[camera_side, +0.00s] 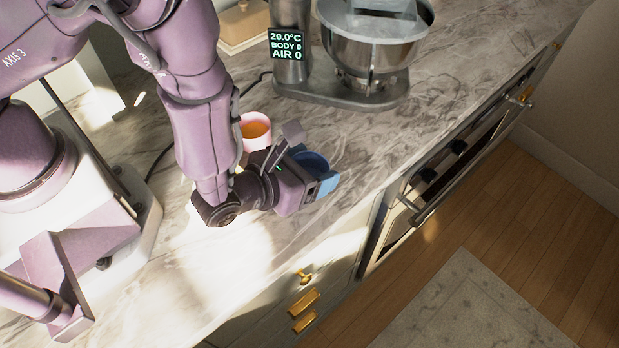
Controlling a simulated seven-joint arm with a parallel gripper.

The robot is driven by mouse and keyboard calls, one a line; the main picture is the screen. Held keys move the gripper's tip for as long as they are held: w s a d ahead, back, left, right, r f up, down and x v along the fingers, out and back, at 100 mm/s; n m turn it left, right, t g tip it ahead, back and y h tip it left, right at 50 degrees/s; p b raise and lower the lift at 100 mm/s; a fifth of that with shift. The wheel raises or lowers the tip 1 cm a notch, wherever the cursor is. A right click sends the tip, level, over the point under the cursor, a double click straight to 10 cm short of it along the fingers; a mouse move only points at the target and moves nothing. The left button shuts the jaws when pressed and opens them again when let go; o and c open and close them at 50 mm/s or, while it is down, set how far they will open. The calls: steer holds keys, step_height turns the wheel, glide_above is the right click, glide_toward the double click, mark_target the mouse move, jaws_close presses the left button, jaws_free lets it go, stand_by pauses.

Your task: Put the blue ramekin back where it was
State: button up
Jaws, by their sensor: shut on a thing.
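The blue ramekin (325,172) is at the right side of my gripper, near the front edge of the marble counter. My gripper (311,172) is shut on it, and the gripper body hides the ramekin's left part. I cannot tell whether the ramekin touches the counter or is held just above it. Its dark blue inside shows at the top.
A pink cup (255,131) with orange contents stands just behind my gripper. A stand mixer with a steel bowl (370,45) is at the back. The marble counter (400,125) is clear to the right. Its front edge drops to drawers and an oven (440,170).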

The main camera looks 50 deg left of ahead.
steer(key=shift+f, duration=1.7)
steer(key=shift+f, duration=0.15)
steer(key=o, duration=1)
